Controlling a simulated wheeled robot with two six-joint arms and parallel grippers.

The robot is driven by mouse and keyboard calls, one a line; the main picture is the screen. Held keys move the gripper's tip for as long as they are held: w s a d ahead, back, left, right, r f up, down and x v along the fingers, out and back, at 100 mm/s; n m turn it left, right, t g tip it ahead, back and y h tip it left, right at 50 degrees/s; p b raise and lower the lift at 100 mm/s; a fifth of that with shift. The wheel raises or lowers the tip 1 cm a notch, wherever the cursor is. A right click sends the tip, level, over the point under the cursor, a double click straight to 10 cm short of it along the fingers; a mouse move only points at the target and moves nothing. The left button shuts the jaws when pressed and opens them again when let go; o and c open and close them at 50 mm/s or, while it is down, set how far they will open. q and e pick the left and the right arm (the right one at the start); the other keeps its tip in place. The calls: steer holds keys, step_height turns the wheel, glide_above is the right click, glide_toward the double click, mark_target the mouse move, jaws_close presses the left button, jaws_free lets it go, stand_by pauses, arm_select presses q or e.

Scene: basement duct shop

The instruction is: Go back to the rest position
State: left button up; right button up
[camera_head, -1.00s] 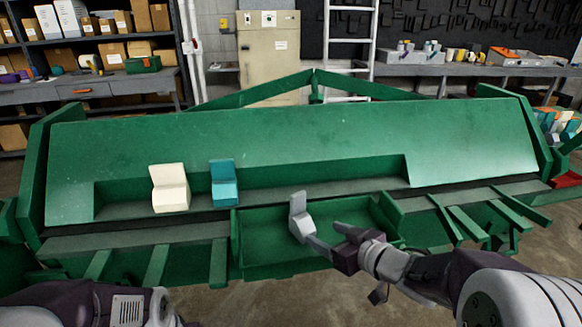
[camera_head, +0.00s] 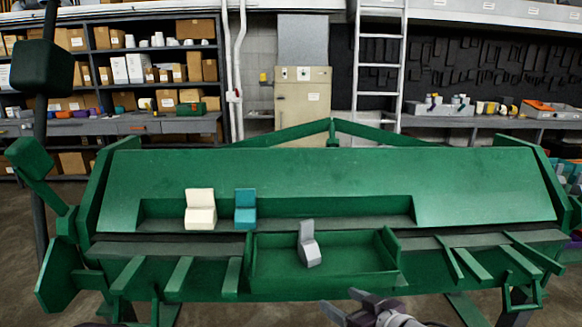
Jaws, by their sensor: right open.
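My right gripper (camera_head: 342,302) is open and empty at the bottom edge of the head view, right of centre. It is apart from the green machine and nearer to me than its tray. A grey angled block (camera_head: 308,245) stands in the green tray (camera_head: 270,290) at the machine's front. A cream block (camera_head: 200,211) and a teal block (camera_head: 245,209) stand side by side on the ledge of the green machine (camera_head: 330,172), left of the tray. My left gripper is out of view.
Green slats stick out from the machine's front on both sides of the tray. A dark post with green parts (camera_head: 42,68) stands at the left. Behind are shelves with boxes (camera_head: 150,66), a tan cabinet (camera_head: 302,105), a ladder (camera_head: 380,64) and a workbench.

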steer(key=s+d+f+m+g+h, duration=0.35)
steer(key=d+f+h, duration=0.2)
steer(key=f, duration=0.35)
steer(key=s+f+m+g, duration=0.1)
steer(key=s+f+g, duration=0.25)
steer(key=s, duration=0.35)
steer(key=s+f+m+g, duration=0.1)
steer(key=s+f+g, duration=0.25)
steer(key=s, duration=0.25)
step_height(320, 180, up, 18)
steer(key=p, duration=1.7)
steer(key=shift+d+h, duration=0.35)
